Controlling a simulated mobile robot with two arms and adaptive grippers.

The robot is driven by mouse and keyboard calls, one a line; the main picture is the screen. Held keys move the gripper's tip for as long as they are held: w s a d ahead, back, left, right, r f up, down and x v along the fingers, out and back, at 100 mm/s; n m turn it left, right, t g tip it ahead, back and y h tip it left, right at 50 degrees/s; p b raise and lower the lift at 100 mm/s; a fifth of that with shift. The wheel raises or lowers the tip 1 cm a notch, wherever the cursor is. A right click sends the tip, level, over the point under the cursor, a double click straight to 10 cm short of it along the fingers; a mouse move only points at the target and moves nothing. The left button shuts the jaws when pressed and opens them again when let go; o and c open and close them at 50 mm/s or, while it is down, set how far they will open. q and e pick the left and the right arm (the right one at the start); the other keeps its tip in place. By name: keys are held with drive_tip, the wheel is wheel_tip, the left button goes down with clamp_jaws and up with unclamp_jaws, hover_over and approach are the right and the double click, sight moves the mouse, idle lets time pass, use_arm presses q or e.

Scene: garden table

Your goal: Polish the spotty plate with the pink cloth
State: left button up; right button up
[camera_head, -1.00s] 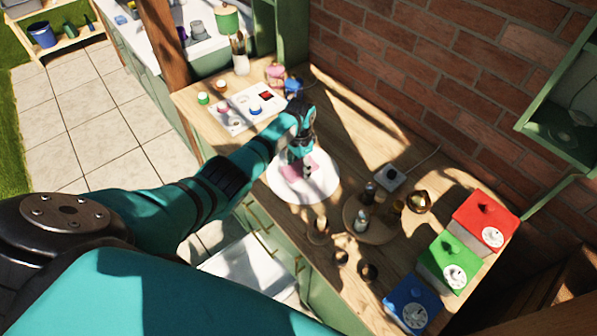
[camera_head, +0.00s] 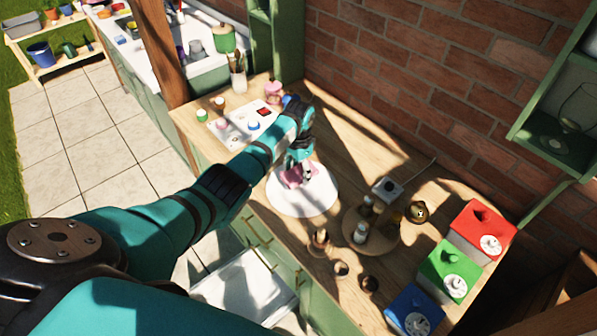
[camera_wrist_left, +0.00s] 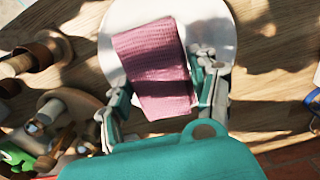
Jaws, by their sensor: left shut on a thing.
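The plate (camera_head: 305,203) is a white disc lying on the wooden worktop; I cannot make out spots on it. It also shows in the left wrist view (camera_wrist_left: 216,33). The pink cloth (camera_head: 293,178) is at the plate's far side in the head view. In the left wrist view the cloth (camera_wrist_left: 152,62) hangs between my fingers, in front of the plate; whether it touches the plate is unclear. My left gripper (camera_head: 301,172) is shut on the cloth, above the plate, and hides part of both. My right gripper is not in view.
A round wooden board (camera_head: 378,240) with small bottles stands right of the plate. Red (camera_head: 482,230), green (camera_head: 447,268) and blue (camera_head: 415,310) boxes line the right. A white panel with knobs (camera_head: 243,122) lies behind left. A brick wall (camera_head: 410,90) bounds the back.

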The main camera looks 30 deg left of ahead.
sight(299, 194)
use_arm(q)
drive_tip(key=shift+f, duration=0.1)
idle(0.5)
drive_tip(key=shift+f+b, duration=1.25)
drive_tip(key=shift+f, duration=0.25)
drive_tip(key=shift+f+b, duration=2.2)
drive_tip(key=shift+f, duration=0.5)
drive_tip(key=o, duration=0.9)
drive_tip(key=shift+o, duration=0.2)
drive_tip(key=shift+r, duration=0.1)
wheel_tip(299, 194, up, 12)
drive_tip(key=shift+f, duration=0.1)
